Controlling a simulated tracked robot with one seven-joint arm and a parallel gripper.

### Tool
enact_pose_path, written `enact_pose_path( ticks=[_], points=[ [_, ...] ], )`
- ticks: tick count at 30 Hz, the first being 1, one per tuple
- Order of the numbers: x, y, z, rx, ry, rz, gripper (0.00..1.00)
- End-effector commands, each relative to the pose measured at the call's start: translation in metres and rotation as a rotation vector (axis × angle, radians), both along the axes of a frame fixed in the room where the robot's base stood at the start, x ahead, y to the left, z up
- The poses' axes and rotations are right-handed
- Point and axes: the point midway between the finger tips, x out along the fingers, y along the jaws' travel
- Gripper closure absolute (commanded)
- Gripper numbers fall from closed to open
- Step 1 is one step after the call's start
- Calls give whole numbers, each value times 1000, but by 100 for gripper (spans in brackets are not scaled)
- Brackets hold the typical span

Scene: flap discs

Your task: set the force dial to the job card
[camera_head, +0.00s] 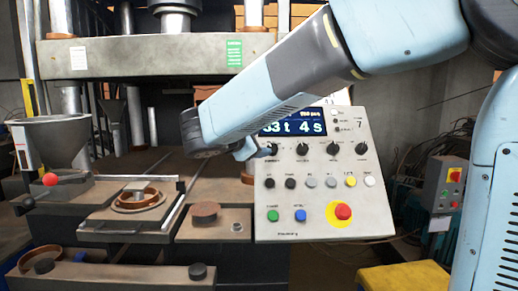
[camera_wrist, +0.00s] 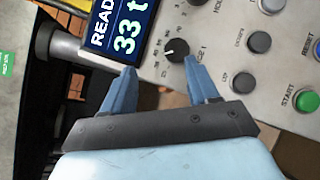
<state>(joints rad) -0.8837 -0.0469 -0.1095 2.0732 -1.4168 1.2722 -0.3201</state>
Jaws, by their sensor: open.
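The control panel (camera_head: 320,200) stands at centre right, with a blue display (camera_head: 305,122) reading "33 t 4 s". In the wrist view the display (camera_wrist: 122,28) reads "READY" and "33 t". A row of black dials runs below it. The leftmost dial (camera_wrist: 177,50) has a white pointer mark and small scale numbers around it; I take it as the force dial. My gripper (camera_wrist: 161,70) is open, its blue fingers near this dial, the right finger close beside it. Contact cannot be told. In the head view my gripper (camera_head: 250,152) partly covers that dial. I cannot identify a job card with certainty.
A white notice (camera_head: 78,58) and a green notice (camera_head: 234,53) are on the press beam. Coloured buttons and a red stop button (camera_head: 343,211) sit lower on the panel. A hopper (camera_head: 53,140) and ring moulds (camera_head: 138,199) are at left.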

Motion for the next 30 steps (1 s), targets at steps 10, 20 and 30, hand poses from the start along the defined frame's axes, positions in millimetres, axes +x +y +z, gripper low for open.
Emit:
enact_pose_path(
  ticks=[10, 20, 30],
  points=[
    [-5, 9, 16, 1, 1, 3, 41],
    [-10, 17, 32, 1, 2, 5, 41],
    [-16, 24, 49, 1, 2, 6, 41]
  ],
)
